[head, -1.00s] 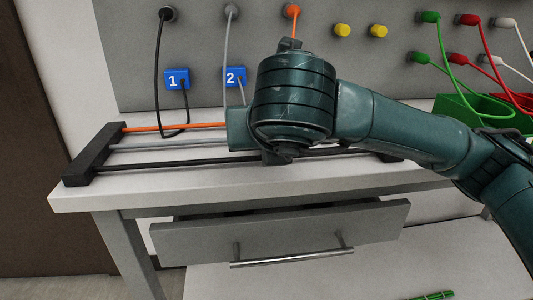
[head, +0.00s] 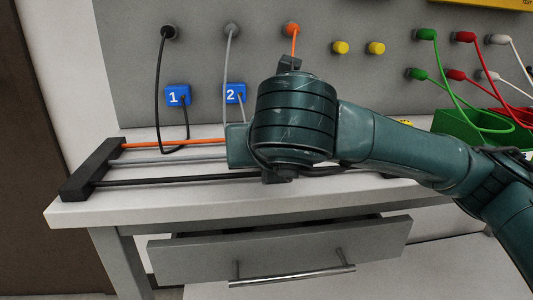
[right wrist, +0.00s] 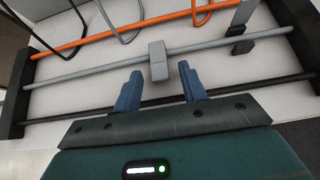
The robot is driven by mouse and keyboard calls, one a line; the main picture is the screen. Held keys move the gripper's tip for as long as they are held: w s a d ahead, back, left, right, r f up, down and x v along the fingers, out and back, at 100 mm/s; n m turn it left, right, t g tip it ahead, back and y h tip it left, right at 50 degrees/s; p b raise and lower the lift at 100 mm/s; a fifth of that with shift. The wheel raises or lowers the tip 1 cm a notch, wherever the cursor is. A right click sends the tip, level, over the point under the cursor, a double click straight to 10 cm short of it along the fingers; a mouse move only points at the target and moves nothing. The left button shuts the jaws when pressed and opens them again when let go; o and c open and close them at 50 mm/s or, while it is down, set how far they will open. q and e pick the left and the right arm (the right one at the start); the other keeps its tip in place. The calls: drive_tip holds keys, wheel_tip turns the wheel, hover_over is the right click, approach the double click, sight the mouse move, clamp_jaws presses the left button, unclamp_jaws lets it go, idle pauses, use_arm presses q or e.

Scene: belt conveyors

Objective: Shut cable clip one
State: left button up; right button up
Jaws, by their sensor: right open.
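In the right wrist view a grey block-shaped clip (right wrist: 158,62) sits around or on the grey rod, near the middle of the rack. My right gripper (right wrist: 160,70) is open, with its blue fingers on either side just short of this block and nothing between them. A second, grey and black clip (right wrist: 240,32) stands farther right across the rods. I cannot tell which clip is number one. Blue boxes marked 1 (head: 178,95) and 2 (head: 235,93) are on the wall panel. My left gripper is not in view.
The rack with orange, grey and black rods has a black end bar (head: 90,168) and lies on the white table (head: 130,208). Black (head: 160,85) and grey (head: 228,65) cables hang behind it. A drawer (head: 280,255) stands slightly open below.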

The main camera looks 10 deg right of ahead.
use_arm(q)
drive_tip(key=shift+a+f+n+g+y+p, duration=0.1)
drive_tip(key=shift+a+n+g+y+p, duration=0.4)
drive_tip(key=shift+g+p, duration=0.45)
use_arm(e)
drive_tip(key=v, duration=1.3)
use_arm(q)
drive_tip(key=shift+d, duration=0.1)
use_arm(e)
drive_tip(key=shift+s+r, duration=0.1)
